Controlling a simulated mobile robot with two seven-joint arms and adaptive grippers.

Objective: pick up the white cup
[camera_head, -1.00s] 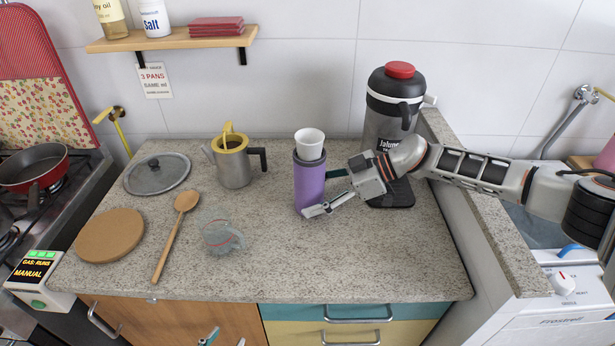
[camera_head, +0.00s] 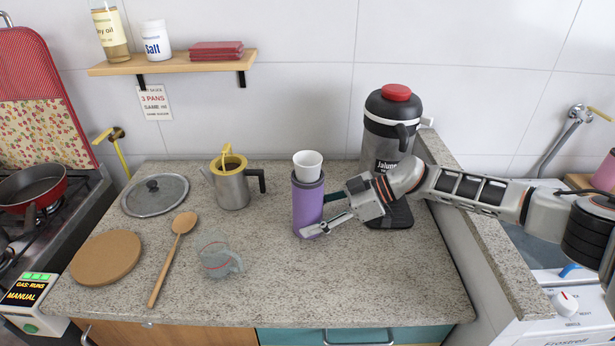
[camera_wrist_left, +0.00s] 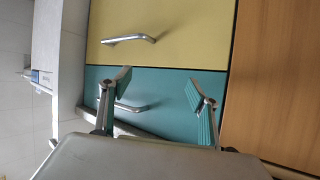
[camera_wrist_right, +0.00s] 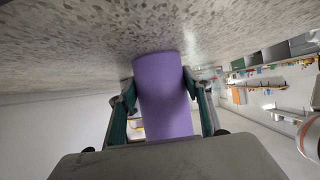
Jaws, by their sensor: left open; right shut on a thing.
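The white cup (camera_head: 307,165) sits upright on top of a purple tumbler (camera_head: 307,205), which stands on the counter in the head view. My right gripper (camera_head: 318,213) reaches in from the right and is shut on the purple tumbler, below the cup. In the right wrist view the purple tumbler (camera_wrist_right: 165,98) is between both fingers; the white cup cannot be made out there. My left gripper (camera_wrist_left: 158,88) is open and empty in front of the teal and yellow drawers. It is not in the head view.
A large dark jug with a red lid (camera_head: 391,125) stands behind my right gripper. A steel pot (camera_head: 231,187), glass measuring cup (camera_head: 216,260), wooden spoon (camera_head: 168,262), lid (camera_head: 155,195) and cork mat (camera_head: 106,257) lie to the left. The front right counter is clear.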

